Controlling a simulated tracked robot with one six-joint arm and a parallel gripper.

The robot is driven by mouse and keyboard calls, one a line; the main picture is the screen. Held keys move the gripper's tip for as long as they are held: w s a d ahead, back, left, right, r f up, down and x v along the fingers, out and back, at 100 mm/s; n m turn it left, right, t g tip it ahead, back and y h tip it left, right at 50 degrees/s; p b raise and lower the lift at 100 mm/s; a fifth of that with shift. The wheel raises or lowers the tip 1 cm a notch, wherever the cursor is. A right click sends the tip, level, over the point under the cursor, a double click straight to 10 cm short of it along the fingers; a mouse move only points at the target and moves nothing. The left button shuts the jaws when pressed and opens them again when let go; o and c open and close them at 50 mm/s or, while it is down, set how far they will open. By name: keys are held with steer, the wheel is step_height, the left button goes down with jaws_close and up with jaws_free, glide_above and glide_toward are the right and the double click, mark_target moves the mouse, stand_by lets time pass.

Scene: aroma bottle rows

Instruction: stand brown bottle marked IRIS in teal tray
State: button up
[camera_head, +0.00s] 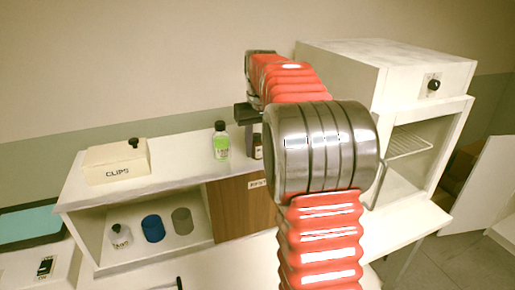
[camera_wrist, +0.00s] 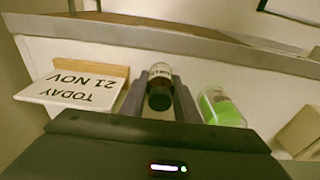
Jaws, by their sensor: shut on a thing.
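A small brown bottle with a white label and dark cap (camera_wrist: 160,72) is between the fingers of my gripper (camera_wrist: 160,84) in the wrist view, and the fingers are shut on it. Its label is too small to read. In the head view the brown bottle (camera_head: 257,153) shows on top of the shelf unit, partly hidden by my arm. I cannot tell whether its base touches the surface. The teal tray (camera_head: 28,224), with a dark rim, is at the far left of the head view, cut off by the picture edge.
A green bottle (camera_head: 221,143) stands just left of the brown one. A CLIPS box (camera_head: 117,162) is farther left. A jar (camera_head: 121,236), a blue cup (camera_head: 153,228) and a grey cup (camera_head: 182,220) are inside the open shelf. A TODAY sign (camera_wrist: 75,88) is near my gripper.

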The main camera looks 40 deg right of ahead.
steer(key=shift+c, duration=0.7)
steer(key=shift+r, duration=0.15)
step_height(320, 180, up, 10)
steer(key=shift+f, duration=0.1)
steer(key=shift+s, duration=0.15)
stand_by(0.4)
